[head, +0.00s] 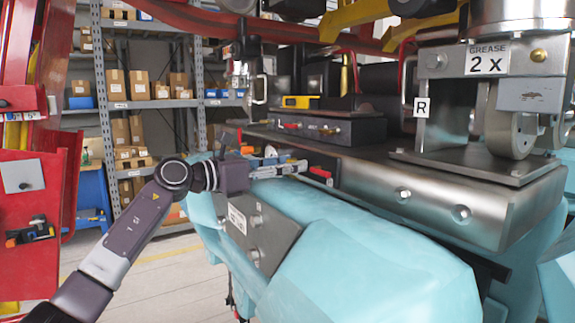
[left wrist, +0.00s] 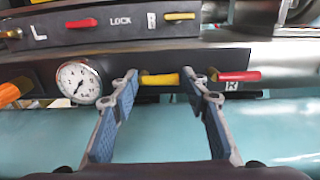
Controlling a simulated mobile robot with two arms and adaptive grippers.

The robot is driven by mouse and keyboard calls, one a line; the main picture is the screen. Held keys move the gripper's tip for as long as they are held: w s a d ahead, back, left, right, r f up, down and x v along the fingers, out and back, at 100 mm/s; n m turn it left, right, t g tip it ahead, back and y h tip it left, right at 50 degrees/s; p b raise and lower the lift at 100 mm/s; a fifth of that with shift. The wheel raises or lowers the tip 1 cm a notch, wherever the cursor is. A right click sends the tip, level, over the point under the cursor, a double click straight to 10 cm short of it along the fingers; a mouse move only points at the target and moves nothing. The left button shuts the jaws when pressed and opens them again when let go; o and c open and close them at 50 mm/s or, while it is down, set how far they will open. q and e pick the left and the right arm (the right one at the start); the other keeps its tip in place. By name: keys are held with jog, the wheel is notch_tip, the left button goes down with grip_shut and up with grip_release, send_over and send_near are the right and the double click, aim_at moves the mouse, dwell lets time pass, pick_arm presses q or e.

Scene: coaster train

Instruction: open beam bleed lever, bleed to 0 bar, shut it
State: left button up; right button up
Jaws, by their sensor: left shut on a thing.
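My left gripper (head: 301,167) reaches from the left to the front face of the dark steel beam (head: 365,185). In the left wrist view its fingertips (left wrist: 160,82) are shut on a short yellow lever (left wrist: 158,79), one finger at each end. The lever lies about level. A red lever (left wrist: 238,76) sits just right of the fingers, above an R label (left wrist: 232,86); it also shows in the head view (head: 320,172). A round white gauge (left wrist: 79,82) is left of the fingers; its reading is too small to tell. My right gripper is out of view.
Above is a dark box (left wrist: 120,31) marked L, LOCK and R, with a red lever (left wrist: 81,23) and a yellow lever (left wrist: 179,16). An orange handle (left wrist: 9,94) is at far left. The turquoise body (head: 330,235) lies below. A roller bracket (head: 510,125) stands right.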

aim_at(295, 150)
pick_arm(q)
jog(key=shift+r, duration=0.1)
jog(key=shift+r+n+p, duration=0.35)
jog(key=shift+n+p, duration=0.65)
jog(key=shift+n, duration=0.3)
jog(key=n+p, duration=0.2)
jog(key=r+n+p, duration=0.1)
jog(key=n, duration=0.1)
jog(key=shift+w+a+p, duration=0.1)
jog(key=shift+w+p, duration=0.05)
jog(key=shift+p, duration=0.2)
jog(key=n+p, duration=0.4)
jog(key=r+n+p, duration=0.1)
jog(key=n+p, duration=0.1)
jog(key=shift+w+a+n, duration=0.3)
jog(key=shift+w+n, duration=0.1)
jog(key=shift+w+a+n+p, duration=0.15)
jog(key=shift+w+n+p, duration=0.05)
jog(key=shift+n+p, duration=1)
jog(key=shift+w+a+f+n+p, duration=0.1)
jog(key=shift+n+p, duration=0.2)
jog(key=shift+n, duration=0.25)
jog(key=shift+w+n+p, duration=0.1)
jog(key=shift+n+p, duration=0.15)
jog(key=shift+n, duration=0.3)
